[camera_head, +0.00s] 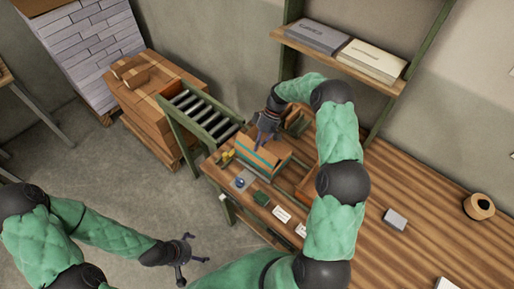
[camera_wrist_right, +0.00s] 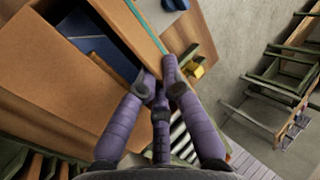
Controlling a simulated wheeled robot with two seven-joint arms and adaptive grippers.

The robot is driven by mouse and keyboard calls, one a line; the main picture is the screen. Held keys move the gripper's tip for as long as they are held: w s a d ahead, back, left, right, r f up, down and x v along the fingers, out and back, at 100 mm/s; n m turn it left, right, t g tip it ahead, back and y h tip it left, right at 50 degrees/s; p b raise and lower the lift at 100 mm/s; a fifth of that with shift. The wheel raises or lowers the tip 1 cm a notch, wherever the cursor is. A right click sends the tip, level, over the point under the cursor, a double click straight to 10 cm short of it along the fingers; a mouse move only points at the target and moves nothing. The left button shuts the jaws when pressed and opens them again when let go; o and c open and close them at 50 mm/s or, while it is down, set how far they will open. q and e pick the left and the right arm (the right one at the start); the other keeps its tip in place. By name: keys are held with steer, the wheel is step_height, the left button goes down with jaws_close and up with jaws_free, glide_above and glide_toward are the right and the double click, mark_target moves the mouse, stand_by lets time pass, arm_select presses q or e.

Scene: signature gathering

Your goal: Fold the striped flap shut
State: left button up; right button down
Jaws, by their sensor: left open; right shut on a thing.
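The cardboard box (camera_head: 258,161) sits on the wooden table, with a teal stripe on its near side in the head view. In the right wrist view the box (camera_wrist_right: 45,103) is partly open, with dark blue contents (camera_wrist_right: 105,50) inside. The striped flap (camera_wrist_right: 141,25) stands at the opening's edge, its teal line along it. My right gripper (camera_head: 261,140) is at the box's far left end; in its wrist view its fingers (camera_wrist_right: 159,76) are shut on the flap's corner. My left gripper (camera_head: 190,250) is open and empty, over the floor.
A roller conveyor (camera_head: 203,112) adjoins the table's left end. Small yellow items (camera_head: 226,155), a dark green item (camera_head: 261,198) and white cards (camera_head: 282,214) lie near the box. A tape roll (camera_head: 479,206) is at the right. The table's right part is mostly clear.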

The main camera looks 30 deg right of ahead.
steer(key=shift+d+f, duration=0.1)
steer(key=shift+f, duration=0.05)
stand_by(0.4)
steer(key=c, duration=1.4)
jaws_free()
steer(key=shift+o, duration=0.2)
steer(key=v, duration=1.2)
steer(key=shift+d+f, duration=0.15)
